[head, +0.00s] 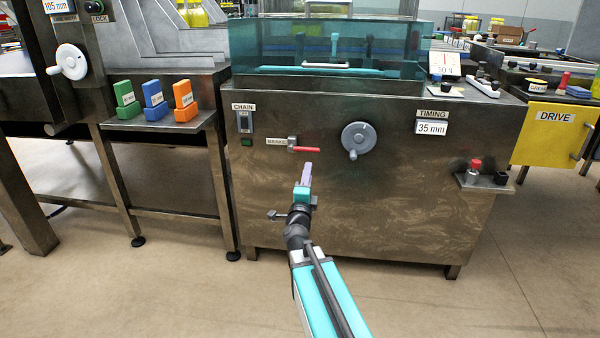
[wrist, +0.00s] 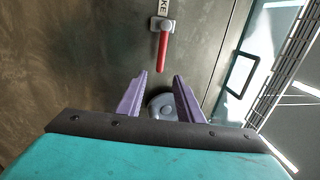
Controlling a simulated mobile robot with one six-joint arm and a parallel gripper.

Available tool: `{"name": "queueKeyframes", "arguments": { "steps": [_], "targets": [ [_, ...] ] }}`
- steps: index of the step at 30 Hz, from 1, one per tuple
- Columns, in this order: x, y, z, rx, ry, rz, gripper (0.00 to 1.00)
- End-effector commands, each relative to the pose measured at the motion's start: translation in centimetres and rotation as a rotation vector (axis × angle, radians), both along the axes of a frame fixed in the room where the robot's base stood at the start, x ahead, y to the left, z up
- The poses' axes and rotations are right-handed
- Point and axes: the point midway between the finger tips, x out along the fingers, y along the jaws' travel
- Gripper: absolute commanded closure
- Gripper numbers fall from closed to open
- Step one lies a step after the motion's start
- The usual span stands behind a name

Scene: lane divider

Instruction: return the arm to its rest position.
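My gripper (head: 307,172) is at the end of my teal arm, in front of the steel machine, just below the red brake handle (head: 305,149) in the head view. In the wrist view, my gripper (wrist: 162,88) shows its two purple fingers spread apart with nothing between them. The red brake handle (wrist: 162,52) lies beyond the fingertips there, apart from them. The grey handwheel (wrist: 160,105) shows between and behind the fingers.
The steel machine (head: 330,210) carries the grey handwheel (head: 358,138) right of my gripper and a teal clear cover (head: 275,45) on top. A shelf at left holds green, blue and orange blocks (head: 153,99). Open floor (head: 180,290) lies in front.

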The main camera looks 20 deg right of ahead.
Motion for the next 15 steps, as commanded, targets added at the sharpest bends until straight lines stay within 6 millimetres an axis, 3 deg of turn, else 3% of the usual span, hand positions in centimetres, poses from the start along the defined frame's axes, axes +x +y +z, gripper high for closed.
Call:
{"name": "queueKeyframes", "arguments": {
  "steps": [15],
  "targets": [
    [0.2,0.9,1.3,0.002,0.02,0.012,0.67]
  ]
}}
